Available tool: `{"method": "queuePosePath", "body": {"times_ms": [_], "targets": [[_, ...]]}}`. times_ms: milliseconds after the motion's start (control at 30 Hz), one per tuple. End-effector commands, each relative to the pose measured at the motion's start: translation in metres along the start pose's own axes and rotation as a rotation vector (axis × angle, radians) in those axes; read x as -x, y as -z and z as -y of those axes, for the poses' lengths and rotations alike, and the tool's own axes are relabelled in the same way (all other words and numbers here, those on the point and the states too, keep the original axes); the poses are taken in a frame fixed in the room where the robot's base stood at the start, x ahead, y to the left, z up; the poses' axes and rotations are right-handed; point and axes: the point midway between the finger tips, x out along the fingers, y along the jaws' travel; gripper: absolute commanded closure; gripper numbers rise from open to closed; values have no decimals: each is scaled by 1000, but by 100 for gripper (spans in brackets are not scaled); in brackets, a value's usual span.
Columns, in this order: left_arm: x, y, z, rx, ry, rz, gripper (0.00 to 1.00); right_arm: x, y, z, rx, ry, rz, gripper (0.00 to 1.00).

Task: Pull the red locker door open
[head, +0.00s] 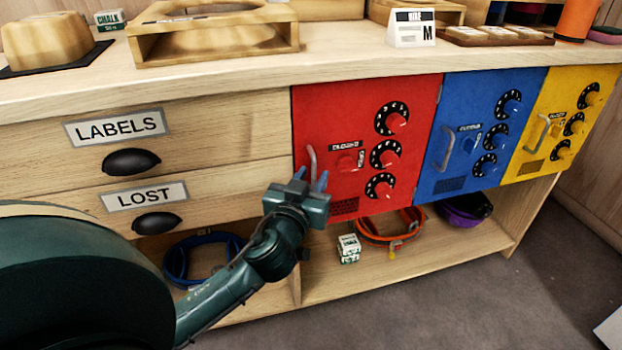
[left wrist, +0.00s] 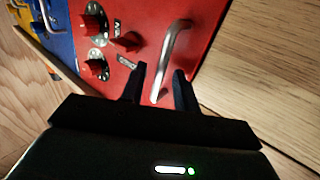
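The red locker door (head: 340,110) is closed, flush in the counter front, with several dials and a metal bar handle (head: 312,164) near its left edge. My left gripper (head: 311,180) is at the lower part of this handle. In the left wrist view the two dark fingers (left wrist: 161,84) are apart, one on each side of the handle (left wrist: 171,60), with gaps visible beside it. The handle's lower end is between the fingertips. The red door (left wrist: 140,20) fills the area behind. My right gripper is not in view.
Blue (head: 480,125) and yellow (head: 562,120) locker doors are to the right. Drawers marked LABELS (head: 115,127) and LOST (head: 145,196) are left. Below, an open shelf (head: 400,270) holds an orange-red harness (head: 385,238) and a small white-green block (head: 348,249).

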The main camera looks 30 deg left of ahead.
Motion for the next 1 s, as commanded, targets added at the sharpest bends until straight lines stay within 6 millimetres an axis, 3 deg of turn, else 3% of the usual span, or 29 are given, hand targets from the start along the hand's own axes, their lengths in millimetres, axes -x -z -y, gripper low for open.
{"method": "queuePosePath", "body": {"times_ms": [367,1000], "targets": [[0,0,0,0,0,0,100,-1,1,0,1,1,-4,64],[0,0,0,0,6,-1,100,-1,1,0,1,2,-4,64]]}}
